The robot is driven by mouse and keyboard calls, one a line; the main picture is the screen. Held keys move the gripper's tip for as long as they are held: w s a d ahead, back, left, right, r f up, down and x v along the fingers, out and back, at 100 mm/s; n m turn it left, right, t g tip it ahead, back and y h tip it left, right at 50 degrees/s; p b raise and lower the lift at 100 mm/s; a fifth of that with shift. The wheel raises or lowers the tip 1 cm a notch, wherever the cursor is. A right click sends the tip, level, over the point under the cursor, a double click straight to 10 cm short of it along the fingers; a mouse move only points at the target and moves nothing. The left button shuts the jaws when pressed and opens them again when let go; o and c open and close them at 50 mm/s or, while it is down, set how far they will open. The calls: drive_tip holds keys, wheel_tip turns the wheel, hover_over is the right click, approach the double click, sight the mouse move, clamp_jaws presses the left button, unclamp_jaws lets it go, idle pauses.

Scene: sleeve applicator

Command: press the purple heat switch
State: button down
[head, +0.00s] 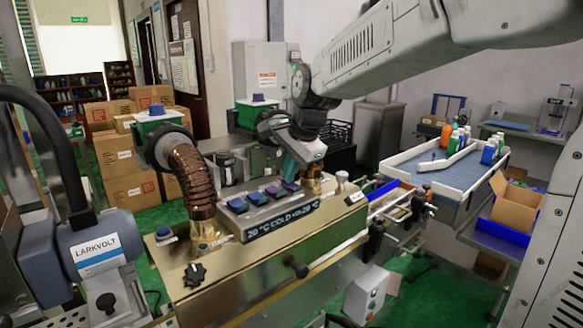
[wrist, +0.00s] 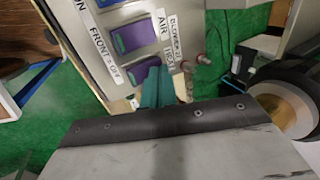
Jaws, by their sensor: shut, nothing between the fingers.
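A second purple patch (wrist: 132,98) is partly hidden. My gripper (head: 294,166) is above the right end of the row.
A display (head: 283,222) on the box front reads "20 °C COLD". Copper hose (head: 190,178) rises at left of the box, and a black knob (head: 195,274) is in front. A white-walled tray (head: 440,180) with bottles stands to the right.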

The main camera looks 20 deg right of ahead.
drive_tip(key=shift+w+a+f+g, duration=0.15)
drive_tip(key=shift+w+f+g, duration=0.1)
drive_tip(key=shift+g, duration=0.15)
drive_tip(key=shift+s, duration=0.2)
drive_tip(key=shift+s+d+r, duration=0.1)
drive_tip(key=shift+s+d, duration=0.25)
drive_tip(key=shift+s, duration=0.3)
drive_tip(key=v, duration=1.4)
drive_tip(key=shift+s, duration=0.4)
